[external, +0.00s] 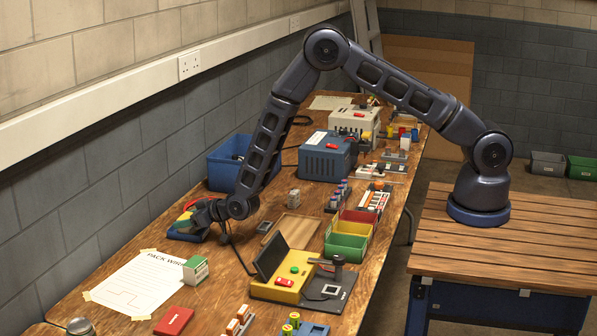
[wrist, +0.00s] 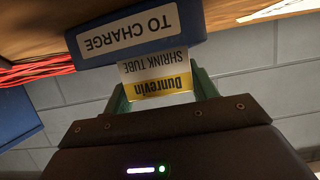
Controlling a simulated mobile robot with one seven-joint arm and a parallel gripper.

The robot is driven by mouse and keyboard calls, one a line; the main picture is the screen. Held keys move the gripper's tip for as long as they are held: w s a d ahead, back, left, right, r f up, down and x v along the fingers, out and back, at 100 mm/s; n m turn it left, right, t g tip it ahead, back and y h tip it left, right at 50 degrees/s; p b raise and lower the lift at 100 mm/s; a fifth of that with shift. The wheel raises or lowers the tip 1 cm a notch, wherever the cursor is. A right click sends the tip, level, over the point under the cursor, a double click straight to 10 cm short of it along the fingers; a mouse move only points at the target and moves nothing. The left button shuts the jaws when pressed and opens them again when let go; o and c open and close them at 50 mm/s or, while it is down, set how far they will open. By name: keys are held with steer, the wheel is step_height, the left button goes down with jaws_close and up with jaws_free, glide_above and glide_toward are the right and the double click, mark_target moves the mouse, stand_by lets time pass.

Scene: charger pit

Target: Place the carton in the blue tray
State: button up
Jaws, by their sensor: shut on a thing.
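In the wrist view my gripper (wrist: 162,92) has its green fingers shut on a white and yellow carton (wrist: 156,80) marked "Dunrevin SHRINK TUBE". The lettering appears upside down. The blue tray (wrist: 98,22), labelled "TO CHARGE", is right beside the carton's far end; I cannot tell whether they touch or whether the carton is inside. In the external view my gripper (external: 200,212) is low by the wall, at the small blue tray (external: 181,236) on the bench. The carton is not clear there.
A paper sheet (external: 135,287) and a green-white box (external: 196,270) lie in front of the tray. A larger blue bin (external: 222,177) stands behind. A yellow device (external: 278,288) and coloured bins (external: 345,247) are to the right. Red wires (wrist: 40,73) show in the wrist view.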

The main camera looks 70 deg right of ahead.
steer(key=o, duration=0.9)
steer(key=shift+f, duration=0.1)
steer(key=shift+o, duration=0.2)
